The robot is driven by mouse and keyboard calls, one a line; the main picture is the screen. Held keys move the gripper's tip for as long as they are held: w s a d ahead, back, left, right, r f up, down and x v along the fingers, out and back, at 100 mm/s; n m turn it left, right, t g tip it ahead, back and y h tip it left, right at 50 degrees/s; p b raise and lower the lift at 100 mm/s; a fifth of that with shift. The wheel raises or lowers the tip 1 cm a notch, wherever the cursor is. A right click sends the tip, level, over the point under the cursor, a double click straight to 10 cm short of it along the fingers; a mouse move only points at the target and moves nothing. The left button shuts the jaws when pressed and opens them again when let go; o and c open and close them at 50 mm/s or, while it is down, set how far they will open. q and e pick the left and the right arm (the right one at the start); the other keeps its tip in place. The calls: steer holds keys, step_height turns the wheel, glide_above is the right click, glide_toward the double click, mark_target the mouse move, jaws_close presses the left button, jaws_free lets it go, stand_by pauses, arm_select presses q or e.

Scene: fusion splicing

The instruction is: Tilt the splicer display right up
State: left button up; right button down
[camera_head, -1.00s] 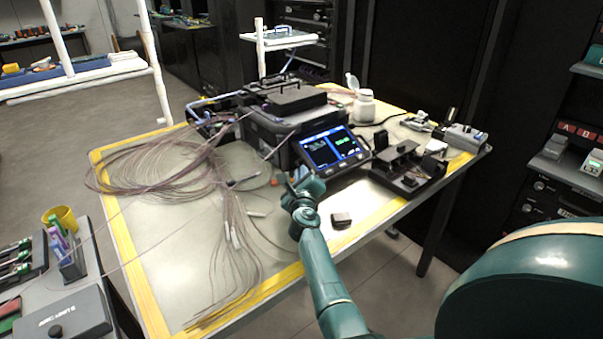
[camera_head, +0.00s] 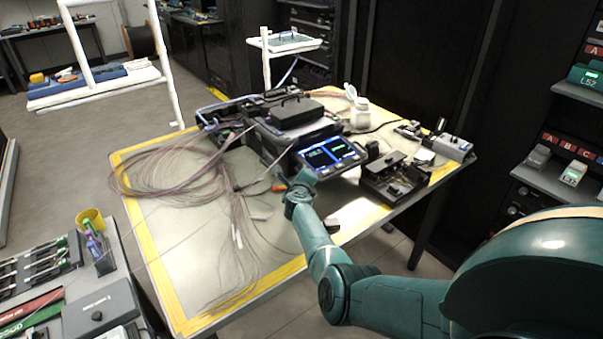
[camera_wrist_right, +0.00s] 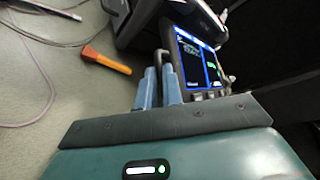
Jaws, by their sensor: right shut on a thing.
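The splicer (camera_head: 290,125) stands on the work table with its display (camera_head: 330,154) at its front, the lit blue screen facing up and toward me. In the right wrist view the display (camera_wrist_right: 200,60) is close beyond the fingers, seen sideways. My right gripper (camera_head: 301,180) is at the display's lower left edge. In the wrist view its blue fingertips (camera_wrist_right: 160,80) are close together around a thin dark bar at the display's edge, shut on it. The exact contact is partly hidden. My left gripper is not in view.
Thin fibre cables (camera_head: 175,175) spread over the table's left. An orange-handled tool (camera_wrist_right: 105,60) lies beside the gripper. A black device (camera_head: 395,178) stands right of the display, a white bottle (camera_head: 360,113) behind it. The table (camera_head: 185,250) has free room at its front left.

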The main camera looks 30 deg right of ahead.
steer(key=shift+d+r, duration=0.15)
steer(key=shift+r, duration=0.1)
steer(key=c, duration=1.5)
jaws_free()
steer(key=shift+f, duration=0.1)
steer(key=shift+c, duration=0.2)
